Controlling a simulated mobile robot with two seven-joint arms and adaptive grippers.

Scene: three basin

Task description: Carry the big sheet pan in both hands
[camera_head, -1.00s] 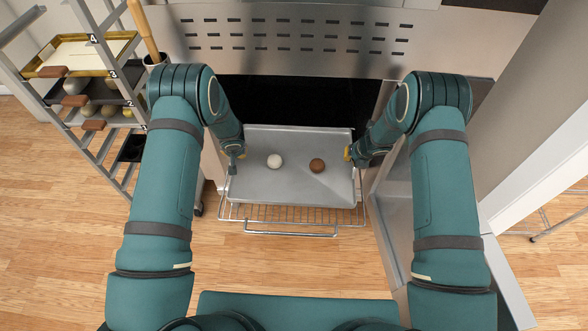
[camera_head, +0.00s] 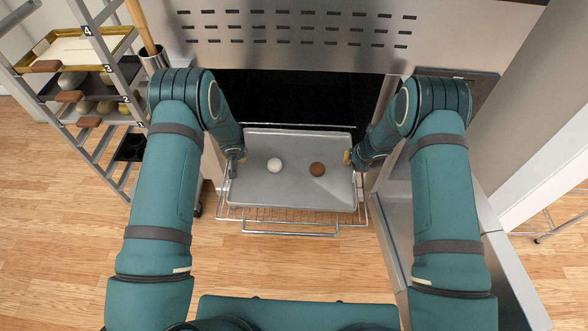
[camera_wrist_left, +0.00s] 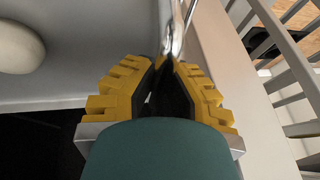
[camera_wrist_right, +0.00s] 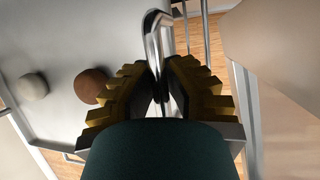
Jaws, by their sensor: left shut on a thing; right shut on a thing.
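The big grey sheet pan (camera_head: 290,192) is level in front of the open oven, over a pulled-out wire rack, in the head view. A white ball (camera_head: 274,165) and a brown ball (camera_head: 317,169) lie on it. My left gripper (camera_head: 237,168) is at the pan's left side. In the left wrist view its yellow-padded fingers (camera_wrist_left: 166,70) are shut on a metal handle of the pan. My right gripper (camera_head: 349,157) is at the pan's right side. In the right wrist view its fingers (camera_wrist_right: 160,85) are shut on the other handle (camera_wrist_right: 155,40).
The wire rack (camera_head: 290,220) juts out under the pan from the dark oven opening (camera_head: 285,100). A tiered rack (camera_head: 85,90) with trays stands at the left. A metal door or panel (camera_head: 405,235) stands close at the right. Open wooden floor lies in front.

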